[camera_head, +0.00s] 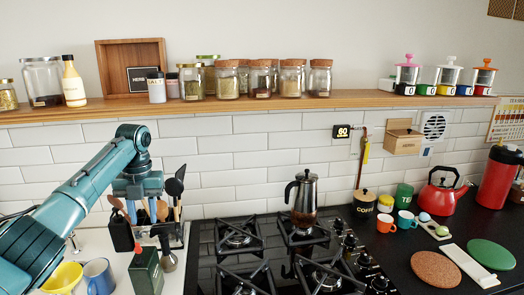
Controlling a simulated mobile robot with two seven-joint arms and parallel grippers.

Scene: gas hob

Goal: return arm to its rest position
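My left arm (85,188), teal, reaches in from the left edge, and its elbow-like wrist bends down at its far end. My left gripper (142,217) points down in front of the utensil holders beside the hob. Its two fingers look spread, with nothing seen between them but utensils behind. A dark green tin (147,272) with a red cap stands on the counter below the gripper, apart from it. My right arm and gripper are out of view.
A black holder (120,232) and wooden and black utensils (175,187) crowd around the gripper. A yellow bowl (63,278) and blue mug (98,277) stand below the arm. A jar-filled shelf (250,101) runs above.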

